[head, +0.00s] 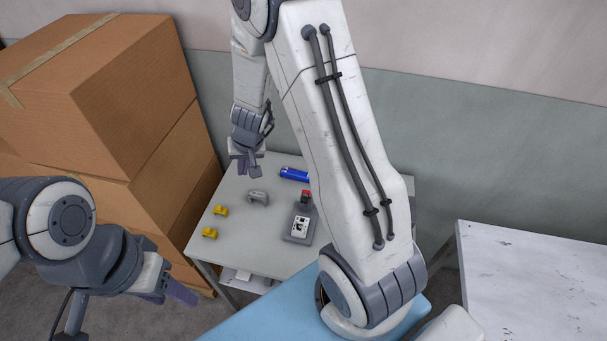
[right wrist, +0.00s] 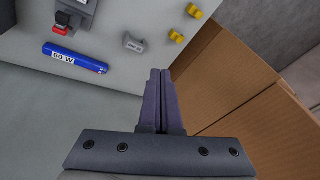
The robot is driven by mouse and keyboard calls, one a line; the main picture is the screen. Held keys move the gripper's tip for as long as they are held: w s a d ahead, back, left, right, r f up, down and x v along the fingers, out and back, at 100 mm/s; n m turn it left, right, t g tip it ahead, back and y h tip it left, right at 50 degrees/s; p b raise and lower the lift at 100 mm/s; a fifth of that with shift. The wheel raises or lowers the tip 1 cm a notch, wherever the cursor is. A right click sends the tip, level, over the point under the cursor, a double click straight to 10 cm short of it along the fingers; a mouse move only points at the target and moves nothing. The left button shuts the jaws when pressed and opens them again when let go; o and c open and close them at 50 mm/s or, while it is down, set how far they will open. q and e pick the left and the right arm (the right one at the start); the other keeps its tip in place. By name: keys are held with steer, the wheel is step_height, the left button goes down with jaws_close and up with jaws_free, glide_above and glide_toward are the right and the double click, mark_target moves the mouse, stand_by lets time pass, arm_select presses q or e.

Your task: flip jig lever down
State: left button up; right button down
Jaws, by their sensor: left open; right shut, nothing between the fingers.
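The jig (head: 299,229) is a grey block with a white marked face on the grey table, right of the table's middle. Its red-tipped lever (head: 306,196) shows at its far end, and I cannot tell its exact angle. In the right wrist view, the jig (right wrist: 84,6) is cut off at the top, with the red lever tip (right wrist: 61,30) beside it. My right gripper (head: 247,167) is shut and empty near the table's far left corner, apart from the jig; its closed fingers show in the wrist view (right wrist: 159,75). My left gripper (head: 182,293) is open, left of the table.
A blue cylinder marked 60 W (right wrist: 78,60) lies behind the jig. A grey housing part (head: 258,197) and two yellow parts (head: 220,210) lie left of it. Cardboard boxes (head: 130,110) stand left of the table (head: 240,245). A white table (head: 535,275) stands at right.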

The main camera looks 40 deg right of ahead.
steer(key=d+f+m+h+p, duration=0.2)
steer(key=d+f+m, duration=0.15)
steer(key=d, duration=0.75)
arm_select(q)
step_height(320, 180, up, 4)
steer(key=shift+f+p, duration=0.2)
steer(key=shift+p, duration=0.1)
arm_select(e)
steer(key=m+g+h, duration=0.1)
steer(key=m+h, duration=0.1)
glide_above(305, 201)
steer(key=w+d, duration=0.4)
step_height(305, 201, down, 4)
steer(key=shift+f, duration=0.1)
step_height(305, 201, down, 10)
steer(key=b, duration=0.5)
steer(key=shift+a+r+b, duration=0.1)
steer(key=shift+r+b, duration=0.1)
steer(key=shift+b, duration=0.2)
arm_select(q)
step_height(305, 201, down, 6)
arm_select(e)
steer(key=shift+s+a+r, duration=0.15)
steer(key=shift+s+a, duration=0.25)
